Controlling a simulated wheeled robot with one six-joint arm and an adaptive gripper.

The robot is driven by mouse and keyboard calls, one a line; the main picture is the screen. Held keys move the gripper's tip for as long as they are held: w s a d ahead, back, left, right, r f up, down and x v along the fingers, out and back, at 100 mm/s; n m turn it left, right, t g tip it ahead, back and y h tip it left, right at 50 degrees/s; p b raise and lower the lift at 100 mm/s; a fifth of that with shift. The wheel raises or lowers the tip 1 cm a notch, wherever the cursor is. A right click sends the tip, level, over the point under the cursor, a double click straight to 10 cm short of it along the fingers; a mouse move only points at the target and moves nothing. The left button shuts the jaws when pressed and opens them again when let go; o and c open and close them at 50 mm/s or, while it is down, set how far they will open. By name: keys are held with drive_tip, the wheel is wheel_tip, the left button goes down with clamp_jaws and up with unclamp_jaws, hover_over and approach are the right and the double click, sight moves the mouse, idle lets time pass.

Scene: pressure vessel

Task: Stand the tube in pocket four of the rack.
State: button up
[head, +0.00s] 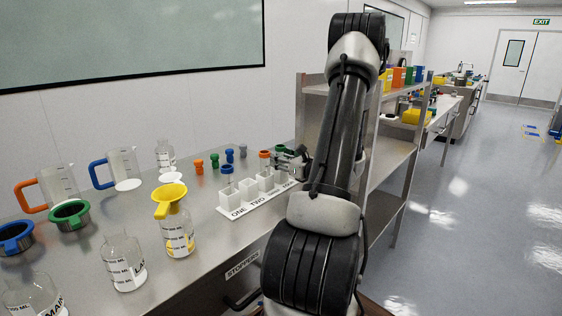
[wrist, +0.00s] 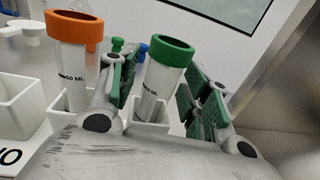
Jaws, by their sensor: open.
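The white rack (head: 245,208) stands on the steel bench, its pockets labelled from ONE at the left. A clear tube with a green collar (wrist: 167,72) stands with its lower end in the rightmost pocket (wrist: 150,127), which appears to be pocket four. My gripper (wrist: 160,90) is open around this tube, a green-padded finger on each side, with a gap visible at the right. In the head view my gripper (head: 288,158) is at the rack's right end and hides much of this tube. The tube's bottom is hidden inside the pocket.
An orange-collared tube (wrist: 72,45) stands in the pocket beside it, close to my left finger. Pocket two (wrist: 18,105) is empty; a blue-collared tube (head: 227,170) stands at pocket one. Small stoppers (head: 198,166) are behind the rack. A shelf unit (head: 385,170) stands to the right.

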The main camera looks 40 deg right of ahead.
drive_tip(key=s, duration=1.1)
drive_tip(key=w+a+r+n+g+y, duration=0.1)
drive_tip(key=a+r+n+g+y, duration=0.1)
drive_tip(key=a+n+y, duration=0.45)
drive_tip(key=w+a+r+n+g+y, duration=0.1)
drive_tip(key=a+r+n+g+y, duration=0.15)
drive_tip(key=a, duration=0.75)
drive_tip(key=s+a+n+g+y, duration=0.1)
drive_tip(key=s+a+n+g, duration=0.5)
drive_tip(key=a+n, duration=0.4)
drive_tip(key=s+a+r+n+g+h, duration=0.2)
drive_tip(key=s+a+n+g+h, duration=0.35)
drive_tip(key=n, duration=0.45)
drive_tip(key=s+d+r+n+t+h, duration=0.1)
drive_tip(key=d+r+n+t+h, duration=0.1)
drive_tip(key=d+r+n+h, duration=0.2)
drive_tip(key=d+r+n, duration=0.1)
drive_tip(key=n, duration=0.2)
drive_tip(key=shift+s+r, duration=0.3)
drive_tip(key=shift+d, duration=0.1)
